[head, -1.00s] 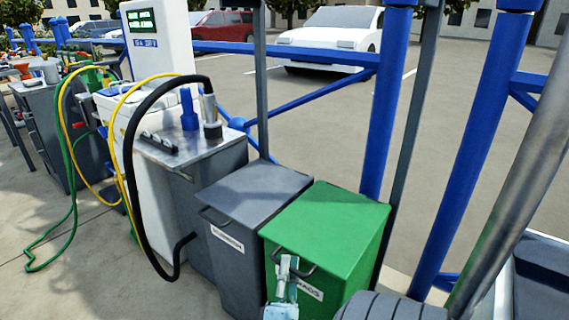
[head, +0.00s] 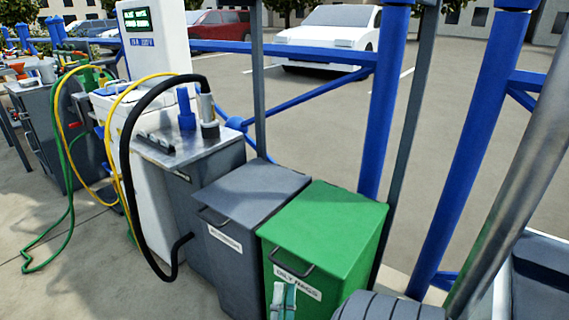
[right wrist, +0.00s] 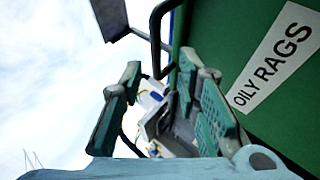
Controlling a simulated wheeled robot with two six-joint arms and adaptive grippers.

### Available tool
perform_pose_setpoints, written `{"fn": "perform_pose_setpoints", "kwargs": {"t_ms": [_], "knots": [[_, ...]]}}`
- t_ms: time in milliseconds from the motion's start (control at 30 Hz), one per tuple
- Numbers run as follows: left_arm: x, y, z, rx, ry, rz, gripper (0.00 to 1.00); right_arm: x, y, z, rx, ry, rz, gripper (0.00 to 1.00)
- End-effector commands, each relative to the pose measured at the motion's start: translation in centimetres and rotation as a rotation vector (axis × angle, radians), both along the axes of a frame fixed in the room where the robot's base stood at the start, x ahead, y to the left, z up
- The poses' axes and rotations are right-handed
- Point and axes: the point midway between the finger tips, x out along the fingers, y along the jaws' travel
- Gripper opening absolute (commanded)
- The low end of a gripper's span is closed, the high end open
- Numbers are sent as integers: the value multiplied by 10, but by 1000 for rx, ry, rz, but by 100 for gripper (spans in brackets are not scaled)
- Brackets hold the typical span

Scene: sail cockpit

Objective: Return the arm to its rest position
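My right gripper (head: 283,299) is low in front of the green bin (head: 325,232), over its front face near the "OILY RAGS" label. In the right wrist view its two teal fingers stand apart with nothing between them, so the gripper (right wrist: 162,80) is open and empty. The green bin's front (right wrist: 262,85) is close beside the right finger. The dark handle (head: 293,271) at the bin's lid edge is above the fingertips and apart from them in the head view. The green lid lies flat and closed. My left gripper is in neither view.
A grey bin (head: 248,190) with a closed lid stands left of the green one. Further left is a grey cabinet (head: 190,150) with a black hose (head: 128,190) looping down its front. Blue posts (head: 384,110) rise behind. Open pavement (head: 95,265) lies at the lower left.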

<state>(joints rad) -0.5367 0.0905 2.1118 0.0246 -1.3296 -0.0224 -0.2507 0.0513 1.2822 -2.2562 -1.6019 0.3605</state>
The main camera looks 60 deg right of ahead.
Motion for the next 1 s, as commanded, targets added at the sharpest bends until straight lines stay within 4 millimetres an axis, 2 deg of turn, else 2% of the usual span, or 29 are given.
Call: {"fn": "perform_pose_setpoints", "kwargs": {"t_ms": [167,767,867,967,1000], "knots": [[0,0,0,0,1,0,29,-5,12,-9,-1,-1,1,30],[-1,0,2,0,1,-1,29,-1,7,-8,22,4,-14,30],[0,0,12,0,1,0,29,16,-16,-10,157,32,-86,30],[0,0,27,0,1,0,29,51,-43,-22,413,87,-142,30],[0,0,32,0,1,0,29,69,-49,-28,526,113,-138,30]]}}
